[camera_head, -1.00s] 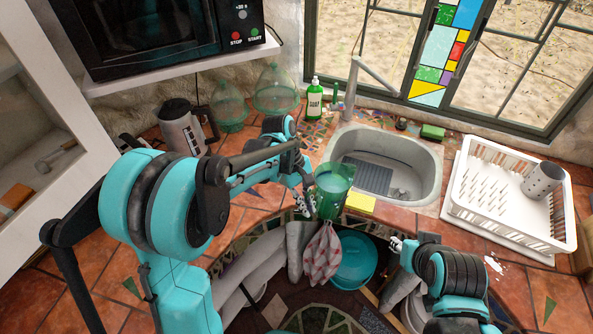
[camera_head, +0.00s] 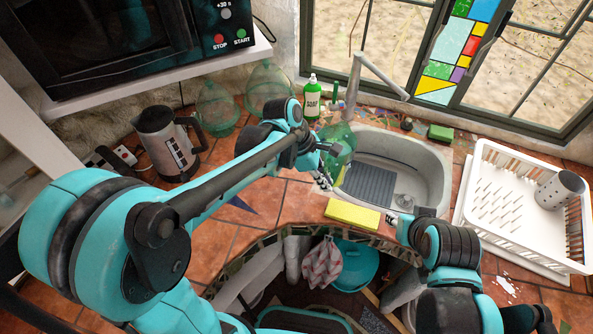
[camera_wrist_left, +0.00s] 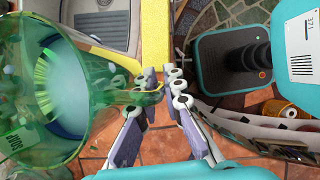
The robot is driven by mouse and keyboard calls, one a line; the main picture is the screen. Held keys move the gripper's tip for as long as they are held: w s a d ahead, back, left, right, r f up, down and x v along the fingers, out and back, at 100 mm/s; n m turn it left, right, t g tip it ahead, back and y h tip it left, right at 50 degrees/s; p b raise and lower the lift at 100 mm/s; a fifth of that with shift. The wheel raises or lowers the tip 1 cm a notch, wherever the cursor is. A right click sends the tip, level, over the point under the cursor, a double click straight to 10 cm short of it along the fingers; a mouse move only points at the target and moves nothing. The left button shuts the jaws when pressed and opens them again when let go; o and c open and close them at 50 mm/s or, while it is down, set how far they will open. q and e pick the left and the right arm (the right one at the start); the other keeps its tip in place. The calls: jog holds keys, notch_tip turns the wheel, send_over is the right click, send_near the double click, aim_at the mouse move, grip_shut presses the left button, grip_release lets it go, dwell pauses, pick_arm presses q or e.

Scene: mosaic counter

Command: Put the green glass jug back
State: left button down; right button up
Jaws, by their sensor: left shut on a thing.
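The green glass jug (camera_head: 339,143) is at the left rim of the sink (camera_head: 436,170) in the head view. My left gripper (camera_head: 324,177) is shut on it. In the left wrist view the see-through jug (camera_wrist_left: 60,90) fills the left side, and my left fingertips (camera_wrist_left: 160,88) close on its handle. I cannot tell whether its base touches anything. My right gripper (camera_head: 393,219) is low beside the counter's front edge, right of the yellow sponge; its fingers are too small to read.
A yellow sponge (camera_head: 352,214) lies at the counter's front edge. A green soap bottle (camera_head: 312,101) and faucet (camera_head: 352,75) stand behind the jug. A kettle (camera_head: 164,145) and two large green glass vessels (camera_head: 217,112) are left. A white dish rack (camera_head: 490,205) is right.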

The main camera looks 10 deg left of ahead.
pick_arm(q)
jog(key=shift+w+a+f+b, duration=0.3)
jog(key=shift+a+f+b, duration=0.3)
jog(key=shift+a+f, duration=1.3)
jog(key=shift+w+a+f+b, duration=0.25)
jog(key=shift+a+f+b, duration=0.4)
jog(key=shift+a+f, duration=1.2)
jog(key=shift+w+a+f+b, duration=0.3)
jog(key=shift+a+f+b, duration=0.3)
jog(key=shift+a+f, duration=1.3)
jog(key=shift+a+r, duration=0.15)
jog(key=shift+r, duration=0.05)
jog(key=shift+f, duration=0.15)
jog(key=c, duration=1.6)
grip_release()
jog(key=shift+c, duration=0.2)
jog(key=shift+s, duration=0.1)
